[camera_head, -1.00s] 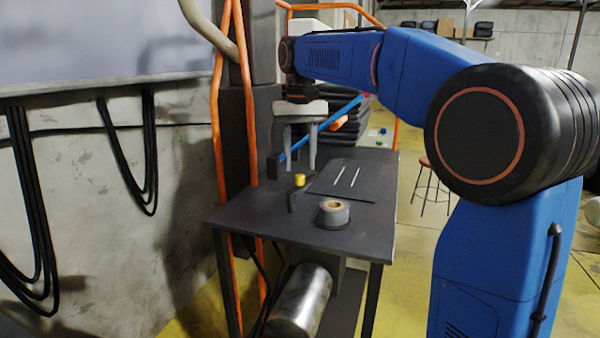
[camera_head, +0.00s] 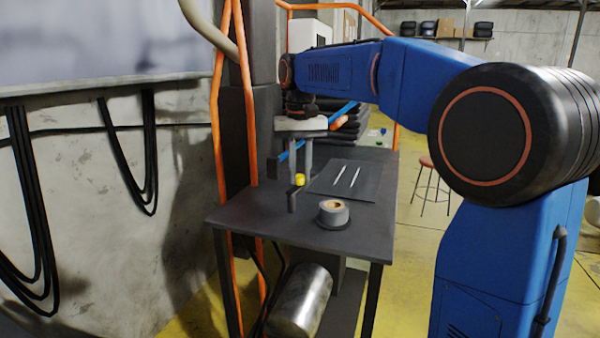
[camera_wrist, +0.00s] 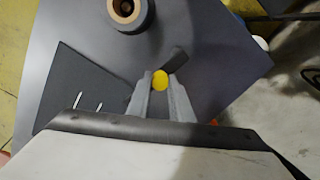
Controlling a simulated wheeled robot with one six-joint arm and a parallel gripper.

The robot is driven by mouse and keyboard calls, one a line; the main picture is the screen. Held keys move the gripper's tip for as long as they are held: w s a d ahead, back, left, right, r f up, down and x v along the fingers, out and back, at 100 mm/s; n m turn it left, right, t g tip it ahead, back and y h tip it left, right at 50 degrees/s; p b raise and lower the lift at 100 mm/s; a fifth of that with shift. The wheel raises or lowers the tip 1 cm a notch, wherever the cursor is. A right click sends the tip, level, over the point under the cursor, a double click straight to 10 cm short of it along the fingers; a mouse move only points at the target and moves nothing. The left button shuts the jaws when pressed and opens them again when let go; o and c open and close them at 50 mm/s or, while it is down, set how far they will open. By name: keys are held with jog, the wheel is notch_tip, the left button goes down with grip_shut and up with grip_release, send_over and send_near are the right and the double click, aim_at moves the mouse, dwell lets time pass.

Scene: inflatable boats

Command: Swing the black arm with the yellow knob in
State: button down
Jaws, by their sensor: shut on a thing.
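The yellow knob (camera_head: 299,180) sits on the black arm (camera_head: 292,200) above the dark table top, near its left edge. My gripper (camera_head: 299,178) reaches down from above with its two grey fingers at the knob. In the wrist view, the knob (camera_wrist: 160,80) is between the fingertips (camera_wrist: 160,86), and the gripper is shut on it. The black arm (camera_wrist: 174,61) runs from the knob up and to the right there. The fingers partly hide the knob in the head view.
A tape roll (camera_head: 333,213) stands on the table (camera_head: 260,222) in front of the knob. A dark mat (camera_head: 325,186) with two white sticks lies to the right. Orange pipes (camera_head: 247,100) and a dark post rise along the left side. A metal cylinder (camera_head: 300,300) is below the table.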

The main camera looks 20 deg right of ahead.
jog(key=m, duration=0.2)
jog(key=s+d+m, duration=0.1)
jog(key=m, duration=0.1)
jog(key=shift+s, duration=0.2)
jog(key=m, duration=0.2)
jog(key=s+m, duration=0.1)
jog(key=m, duration=0.1)
jog(key=shift+s+d, duration=0.15)
jog(key=shift+s, duration=0.05)
jog(key=m, duration=0.1)
jog(key=s+m, duration=0.1)
jog(key=m, duration=0.2)
jog(key=shift+s, duration=0.35)
jog(key=shift+s+a+m, duration=0.25)
jog(key=shift+s+m, duration=0.05)
jog(key=shift+m, duration=0.7)
jog(key=shift+s+a+m, duration=0.2)
jog(key=shift+s+m, duration=0.1)
jog(key=shift+m, duration=0.7)
jog(key=c, duration=1.6)
grip_release()
jog(key=shift+o, duration=0.2)
